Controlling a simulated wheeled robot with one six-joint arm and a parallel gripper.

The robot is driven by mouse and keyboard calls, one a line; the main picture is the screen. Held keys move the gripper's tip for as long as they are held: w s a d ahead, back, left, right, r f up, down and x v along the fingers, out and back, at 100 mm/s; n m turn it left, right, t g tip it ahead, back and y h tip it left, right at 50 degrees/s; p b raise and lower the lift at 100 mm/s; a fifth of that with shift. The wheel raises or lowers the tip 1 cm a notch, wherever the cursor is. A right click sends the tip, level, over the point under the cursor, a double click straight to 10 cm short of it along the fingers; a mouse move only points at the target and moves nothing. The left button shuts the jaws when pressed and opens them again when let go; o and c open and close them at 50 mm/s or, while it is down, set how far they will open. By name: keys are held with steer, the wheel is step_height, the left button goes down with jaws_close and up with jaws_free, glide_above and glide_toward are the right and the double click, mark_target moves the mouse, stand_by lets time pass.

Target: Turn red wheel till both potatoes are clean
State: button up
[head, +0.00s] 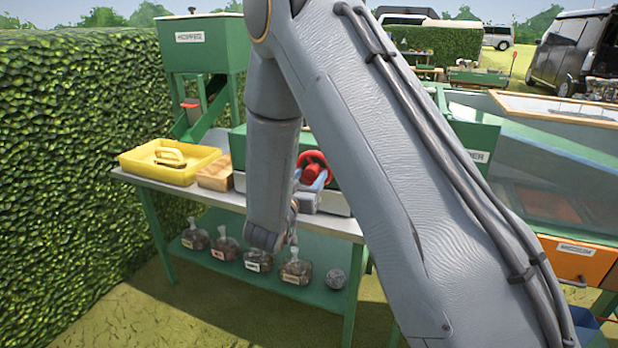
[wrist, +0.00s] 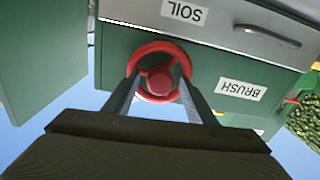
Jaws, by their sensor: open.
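My gripper (wrist: 159,80) is open, with one finger on each side of the hub, in front of or within the ring. Whether the fingers touch the wheel I cannot tell. My gripper also shows in the head view (head: 314,178), at the wheel. No potatoes are visible in either view.
In the wrist view, the machine carries a SOIL label (wrist: 184,12) and a BRUSH label (wrist: 241,89), both upside down.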

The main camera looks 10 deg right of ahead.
steer(key=c, duration=1)
steer(key=shift+c, duration=0.2)
